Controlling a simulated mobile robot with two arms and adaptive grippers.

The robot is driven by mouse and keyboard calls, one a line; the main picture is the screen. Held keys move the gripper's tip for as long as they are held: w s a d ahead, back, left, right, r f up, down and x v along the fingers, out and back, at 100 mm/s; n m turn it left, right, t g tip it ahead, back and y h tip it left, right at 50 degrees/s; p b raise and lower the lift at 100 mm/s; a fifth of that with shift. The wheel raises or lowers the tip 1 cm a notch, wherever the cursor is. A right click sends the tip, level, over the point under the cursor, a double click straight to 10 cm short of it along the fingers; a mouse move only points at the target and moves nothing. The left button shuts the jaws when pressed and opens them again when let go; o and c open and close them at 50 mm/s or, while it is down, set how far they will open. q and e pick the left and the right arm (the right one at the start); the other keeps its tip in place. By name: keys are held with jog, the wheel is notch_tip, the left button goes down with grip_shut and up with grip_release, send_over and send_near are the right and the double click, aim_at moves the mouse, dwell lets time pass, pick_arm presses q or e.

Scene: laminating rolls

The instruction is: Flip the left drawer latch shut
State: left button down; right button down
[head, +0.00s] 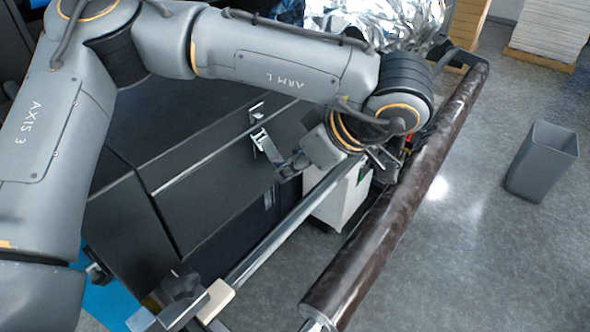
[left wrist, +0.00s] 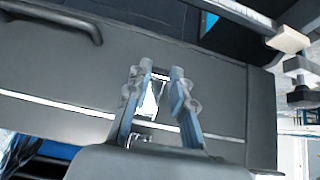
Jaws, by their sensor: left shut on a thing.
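The drawer latch (head: 265,143) is a bright metal lever on the dark cabinet front in the head view. A small metal catch (head: 257,112) sits just above it, across a pale seam, with a gap between them. My left gripper (head: 285,166) is at the lever's lower end. The fingers hide part of the lever. My right gripper is not in view.
A long dark roll (head: 400,205) and a metal bar (head: 285,232) run diagonally beside my left wrist. A beige block (head: 216,299) is near the bar's lower end. A grey bin (head: 541,162) stands on open floor at the right. Shiny foil (head: 375,20) lies behind my arm.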

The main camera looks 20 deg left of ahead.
pick_arm(q)
jog(key=f+y, duration=0.1)
jog(key=t+y, duration=0.1)
jog(key=a+f+y+b, duration=0.1)
jog(key=y, duration=0.1)
jog(key=shift+w+f+t, duration=0.25)
jog(key=shift+f+t, duration=0.05)
jog(key=shift+w+a+f+t+y+b, duration=0.15)
jog(key=shift+a+f+t+y+b, duration=0.25)
jog(key=shift+y, duration=0.5)
jog(key=shift+w+a+f+t+y+b, duration=0.25)
jog(key=shift+a+y, duration=0.2)
jog(key=shift+y, duration=0.45)
jog(key=shift+s, duration=0.15)
jog(key=c, duration=1.2)
grip_release()
jog(key=shift+o, duration=0.2)
notch_tip(320, 180, up, 10)
jog(key=shift+f, duration=0.1)
